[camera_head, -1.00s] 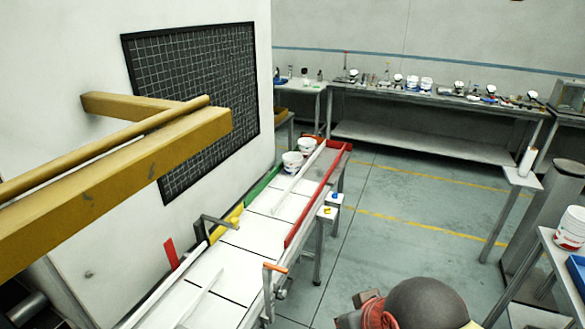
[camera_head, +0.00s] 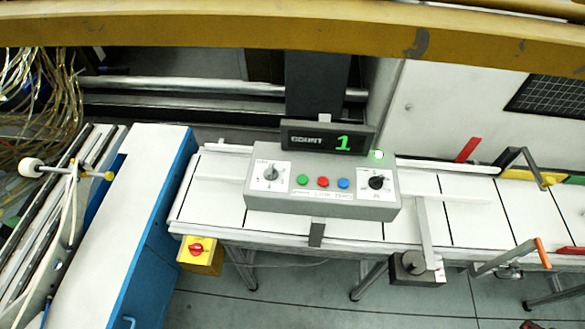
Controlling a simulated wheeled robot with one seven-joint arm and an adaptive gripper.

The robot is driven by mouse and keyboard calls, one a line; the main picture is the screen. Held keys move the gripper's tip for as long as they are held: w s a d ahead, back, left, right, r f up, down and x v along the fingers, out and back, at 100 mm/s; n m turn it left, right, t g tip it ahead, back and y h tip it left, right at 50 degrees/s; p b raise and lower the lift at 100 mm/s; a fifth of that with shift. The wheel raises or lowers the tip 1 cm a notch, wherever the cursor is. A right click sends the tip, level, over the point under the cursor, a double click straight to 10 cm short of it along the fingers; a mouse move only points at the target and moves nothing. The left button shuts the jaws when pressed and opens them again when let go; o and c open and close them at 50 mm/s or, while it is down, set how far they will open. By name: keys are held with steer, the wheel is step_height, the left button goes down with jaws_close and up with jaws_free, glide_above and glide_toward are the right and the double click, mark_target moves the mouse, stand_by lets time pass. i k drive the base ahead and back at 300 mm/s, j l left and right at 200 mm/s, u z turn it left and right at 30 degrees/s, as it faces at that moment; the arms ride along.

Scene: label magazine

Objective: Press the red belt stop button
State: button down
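The red button (camera_head: 323,182) is a small round button in the middle of a row on the sloped front of a grey control box (camera_head: 320,208). A green button (camera_head: 302,180) is to its left and a blue button (camera_head: 344,183) to its right. The small labels below them are too small to read surely. My gripper is not in view.
The box sits across the white conveyor (camera_head: 465,205). A yellow switch box with a red knob (camera_head: 196,249) hangs at the conveyor's front left. An orange-handled crank (camera_head: 541,252) is at right. A yellow beam (camera_head: 300,32) crosses above. A blue-sided unit (camera_head: 158,240) stands left.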

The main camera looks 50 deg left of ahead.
mark_target(323, 182)
steer(key=u, duration=1.75)
